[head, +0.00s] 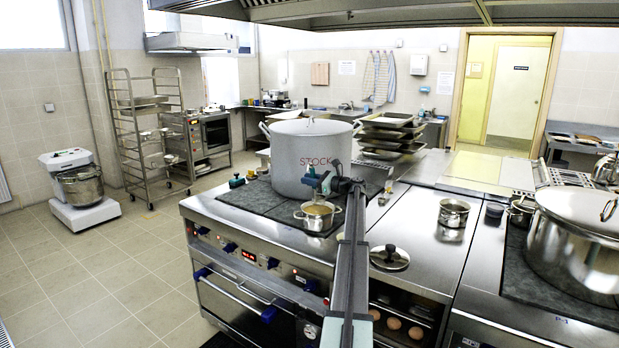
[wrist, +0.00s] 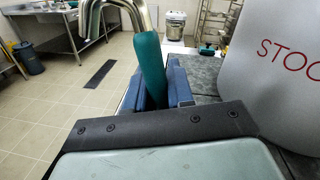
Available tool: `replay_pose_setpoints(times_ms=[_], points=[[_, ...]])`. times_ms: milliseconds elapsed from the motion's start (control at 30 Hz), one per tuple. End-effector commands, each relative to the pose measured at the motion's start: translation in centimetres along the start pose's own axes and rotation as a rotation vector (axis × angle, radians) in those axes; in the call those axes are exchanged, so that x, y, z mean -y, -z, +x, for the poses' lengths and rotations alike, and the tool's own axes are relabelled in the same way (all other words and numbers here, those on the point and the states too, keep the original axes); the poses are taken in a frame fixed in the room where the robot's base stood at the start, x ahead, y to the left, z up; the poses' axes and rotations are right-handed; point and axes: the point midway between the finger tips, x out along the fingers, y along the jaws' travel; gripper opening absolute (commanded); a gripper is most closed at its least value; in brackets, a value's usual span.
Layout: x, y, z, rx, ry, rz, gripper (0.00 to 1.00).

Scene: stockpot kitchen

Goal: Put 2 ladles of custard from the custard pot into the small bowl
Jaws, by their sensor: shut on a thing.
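My gripper (head: 322,183) is over the stove, just above the custard pot. In the wrist view, its blue fingers (wrist: 157,92) are shut on the upright teal handle of a ladle (wrist: 148,62), whose bent metal top curves to the left. The ladle's bowl is hidden, so I cannot tell whether it holds custard. The custard pot (head: 318,216) is a small metal pot with yellowish contents, in front of the stockpot. A small metal vessel (head: 453,213) stands on the steel counter to the right; I cannot tell whether it is the small bowl.
The large stockpot (head: 305,160) stands close behind the custard pot and fills the right of the wrist view. A lid (head: 389,258) lies on the front counter. A dark cup (head: 494,212) and another big lidded pot (head: 580,245) are at the right. The counter between is mostly clear.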

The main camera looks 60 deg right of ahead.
Motion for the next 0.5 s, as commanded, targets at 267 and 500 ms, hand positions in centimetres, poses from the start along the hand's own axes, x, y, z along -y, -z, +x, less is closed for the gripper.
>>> replay_pose_setpoints(times_ms=[267,500], points=[[-0.5,2.3,0.0,0.001,0.0,0.001,0.0],[-1.0,4.1,0.0,0.001,0.001,0.0,0.0]])
